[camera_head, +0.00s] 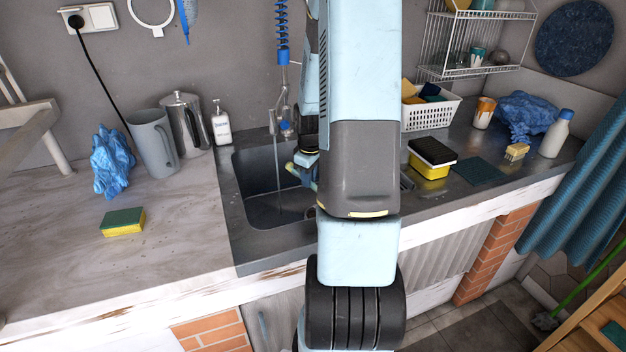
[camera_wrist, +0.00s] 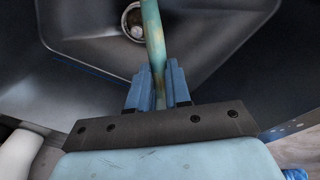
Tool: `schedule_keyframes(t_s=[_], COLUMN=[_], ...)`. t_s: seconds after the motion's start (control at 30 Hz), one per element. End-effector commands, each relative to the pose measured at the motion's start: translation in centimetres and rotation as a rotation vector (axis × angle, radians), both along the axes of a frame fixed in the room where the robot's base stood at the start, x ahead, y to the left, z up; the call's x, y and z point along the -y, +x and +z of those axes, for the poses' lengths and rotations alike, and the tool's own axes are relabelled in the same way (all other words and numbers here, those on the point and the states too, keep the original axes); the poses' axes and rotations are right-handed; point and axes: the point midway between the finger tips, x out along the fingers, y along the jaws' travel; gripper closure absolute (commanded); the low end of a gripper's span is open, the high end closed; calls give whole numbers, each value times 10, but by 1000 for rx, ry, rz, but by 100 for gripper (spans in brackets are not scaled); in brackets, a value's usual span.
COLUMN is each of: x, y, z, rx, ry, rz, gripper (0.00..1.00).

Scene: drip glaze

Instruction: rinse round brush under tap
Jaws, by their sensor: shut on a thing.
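My gripper (camera_wrist: 158,85) is shut on a teal, worn-looking handle, the round brush (camera_wrist: 152,32), between its two blue fingers in the wrist view. The handle runs up out of the top of that view, so the brush head is not seen there. The sink basin (camera_head: 262,205) is dark grey; its drain (camera_wrist: 133,20) shows just left of the handle. The tap (camera_head: 284,118) stands at the back of the sink, and a thin stream of water (camera_head: 279,185) falls into the basin. In the head view my arm hides most of the gripper and brush, over the basin's right side.
Left counter holds a yellow-green sponge (camera_head: 122,222), blue cloth (camera_head: 112,162), grey jug (camera_head: 153,143), metal pitcher (camera_head: 186,122) and soap bottle (camera_head: 221,124). Right of the sink are a sponge stack (camera_head: 431,160), white basket (camera_head: 431,112) and white bottle (camera_head: 554,136).

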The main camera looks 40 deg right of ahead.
Motion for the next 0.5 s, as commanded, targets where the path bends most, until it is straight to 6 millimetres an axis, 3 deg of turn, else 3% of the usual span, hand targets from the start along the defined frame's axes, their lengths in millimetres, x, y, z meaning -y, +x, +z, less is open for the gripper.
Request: schedule_keyframes(t_s=[0.5], x=[-9], y=[40], z=[-9], rx=[-1], ry=[-1], rz=[1], gripper=[100])
